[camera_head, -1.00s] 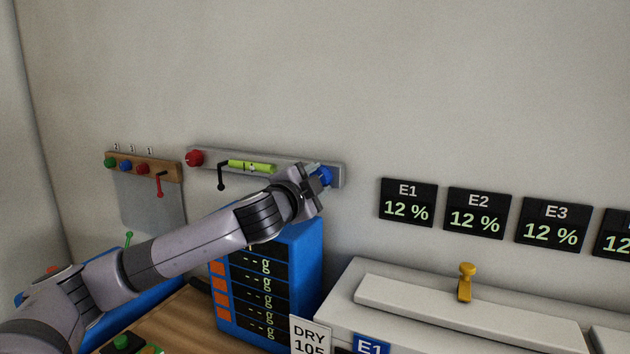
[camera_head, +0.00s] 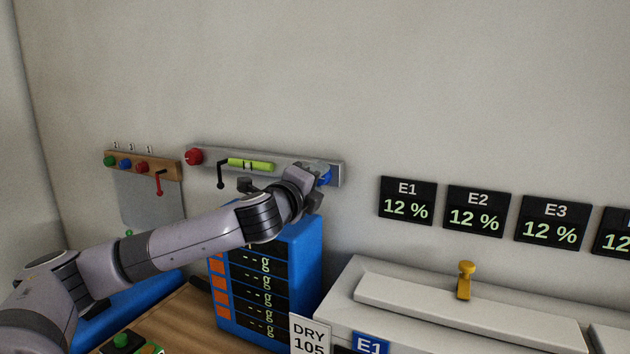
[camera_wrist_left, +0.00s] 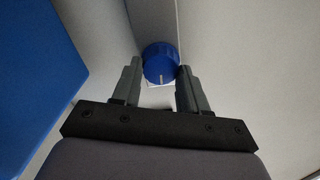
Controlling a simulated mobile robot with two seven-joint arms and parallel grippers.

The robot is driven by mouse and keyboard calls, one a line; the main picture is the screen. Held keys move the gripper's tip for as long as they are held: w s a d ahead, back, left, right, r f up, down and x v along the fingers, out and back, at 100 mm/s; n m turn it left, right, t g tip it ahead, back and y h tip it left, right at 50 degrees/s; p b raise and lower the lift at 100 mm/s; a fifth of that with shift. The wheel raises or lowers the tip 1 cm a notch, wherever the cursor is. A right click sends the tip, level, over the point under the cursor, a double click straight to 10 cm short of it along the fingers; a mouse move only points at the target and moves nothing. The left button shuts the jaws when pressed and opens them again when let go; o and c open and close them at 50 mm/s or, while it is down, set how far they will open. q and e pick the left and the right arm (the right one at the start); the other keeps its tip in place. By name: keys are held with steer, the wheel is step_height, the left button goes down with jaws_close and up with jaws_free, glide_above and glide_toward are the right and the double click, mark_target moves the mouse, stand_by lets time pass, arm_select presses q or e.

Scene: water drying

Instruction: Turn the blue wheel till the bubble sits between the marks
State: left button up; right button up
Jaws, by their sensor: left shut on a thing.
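The blue wheel (camera_head: 326,178) sits at the right end of a grey bar on the wall and is partly hidden by my gripper. My left gripper (camera_head: 317,174) is at the wheel, shut on it. In the left wrist view the blue wheel (camera_wrist_left: 160,64) shows between the two fingers (camera_wrist_left: 159,68), with a pale line on its edge. The yellow-green vial (camera_head: 263,166) with dark marks is on the bar, left of my gripper. The bubble is too small to place surely against the marks. My right gripper is not in view.
A red knob (camera_head: 194,157) and a black lever (camera_head: 220,176) are at the bar's left part. A blue unit with displays (camera_head: 305,260) stands below my wrist. A white oven top (camera_head: 400,270) with a yellow handle (camera_head: 465,280) is at right. The wall above is clear.

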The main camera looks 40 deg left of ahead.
arm_select(q)
steer(key=shift+f+m, duration=0.1)
steer(key=shift+m, duration=0.5)
steer(key=o, duration=1.1)
steer(key=shift+c, duration=0.2)
steer(key=b+v, duration=0.2)
steer(key=v, duration=0.2)
steer(key=shift+s+f, duration=0.1)
steer(key=shift+s, duration=0.2)
steer(key=shift+b+v, duration=0.65)
steer(key=shift+v, duration=0.7)
